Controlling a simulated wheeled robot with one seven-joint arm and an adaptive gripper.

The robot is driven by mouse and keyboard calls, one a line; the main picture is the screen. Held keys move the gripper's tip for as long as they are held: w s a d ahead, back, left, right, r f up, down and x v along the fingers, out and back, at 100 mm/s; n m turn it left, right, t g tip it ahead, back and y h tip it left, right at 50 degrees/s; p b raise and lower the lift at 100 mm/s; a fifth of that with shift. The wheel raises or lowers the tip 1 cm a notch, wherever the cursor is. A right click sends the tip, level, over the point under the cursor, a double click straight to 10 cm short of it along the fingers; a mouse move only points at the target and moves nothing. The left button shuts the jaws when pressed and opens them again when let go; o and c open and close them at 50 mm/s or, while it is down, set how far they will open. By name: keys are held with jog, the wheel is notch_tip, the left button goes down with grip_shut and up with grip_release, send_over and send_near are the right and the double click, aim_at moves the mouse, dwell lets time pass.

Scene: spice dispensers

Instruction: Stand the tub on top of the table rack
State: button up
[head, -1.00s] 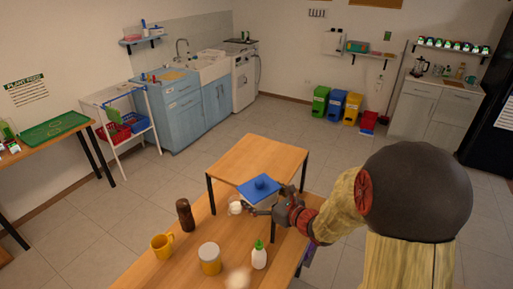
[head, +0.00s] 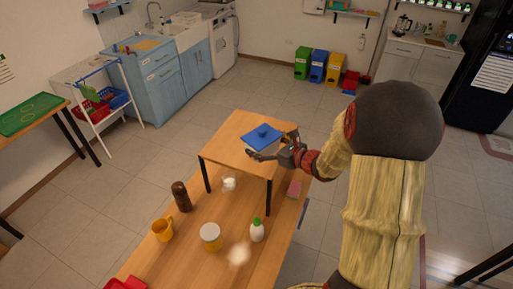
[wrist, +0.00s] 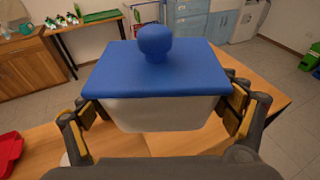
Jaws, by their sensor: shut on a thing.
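The tub is a white box with a blue lid and a round blue knob. In the head view the tub (head: 262,136) is upright over the wooden top of the table rack (head: 222,140), near its right side. In the wrist view the tub (wrist: 155,75) fills the middle, level, with its white body (wrist: 160,113) between the fingers. My gripper (head: 277,151) is shut on the tub from its front right; the fingers also show in the wrist view (wrist: 160,108). I cannot tell whether the tub's bottom touches the rack top.
The rack stands on a wooden table (head: 190,258). On the table are a dark brown bottle (head: 181,197), a yellow mug (head: 163,229), a yellow jar (head: 211,238) and a white bottle with a green cap (head: 257,230). A small white item (head: 229,183) sits under the rack. The rack top's left part is clear.

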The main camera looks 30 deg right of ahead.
jog(key=w+f, duration=0.2)
jog(key=w+d+f, duration=0.1)
jog(key=w+f, duration=0.1)
jog(key=w+d+f, duration=0.1)
jog(key=w+f, duration=0.1)
jog(key=w, duration=0.1)
jog(key=shift+f, duration=0.2)
jog(key=shift+w+f, duration=0.2)
jog(key=shift+f, duration=1.55)
jog(key=shift+f+b, duration=0.15)
jog(key=shift+b, duration=0.15)
jog(key=o, duration=1.9)
jog(key=shift+f, duration=0.1)
